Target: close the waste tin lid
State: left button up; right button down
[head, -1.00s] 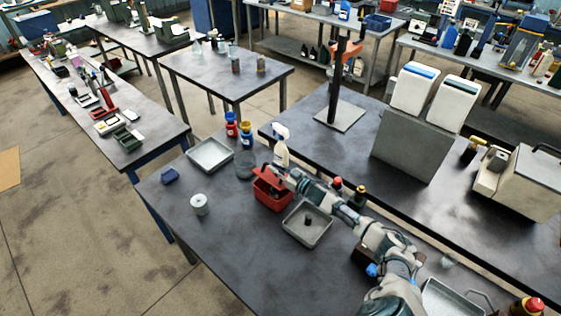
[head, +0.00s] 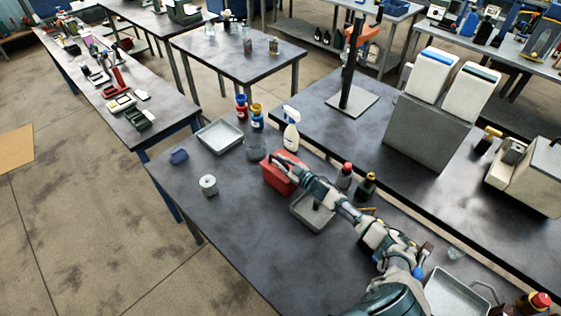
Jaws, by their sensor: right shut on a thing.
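The red waste tin (head: 273,180) stands on the near dark table, around the middle of the picture. Its top looks mostly covered by red, so its lid (head: 272,164) seems down or nearly down; I cannot tell whether it is fully seated. My right gripper (head: 281,165) reaches in from the lower right and is at the tin's upper right edge, shut on what appears to be the lid. The fingertips are small and partly hide that edge. My left gripper is not in view.
A grey tray (head: 298,212) lies under my right forearm, beside the tin. Small bottles (head: 366,185) are close to the arm. The table's front left is mostly clear.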

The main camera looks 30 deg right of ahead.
jog(key=shift+d+f, duration=0.1)
jog(key=shift+d, duration=0.05)
jog(key=c, duration=1.2)
grip_release()
jog(key=shift+o, duration=0.2)
jog(key=shift+w+d+f, duration=0.15)
jog(key=shift+w, duration=0.05)
notch_tip(320, 180, up, 9)
jog(key=shift+f, duration=0.1)
jog(key=shift+d+r, duration=0.15)
jog(key=shift+r, duration=0.35)
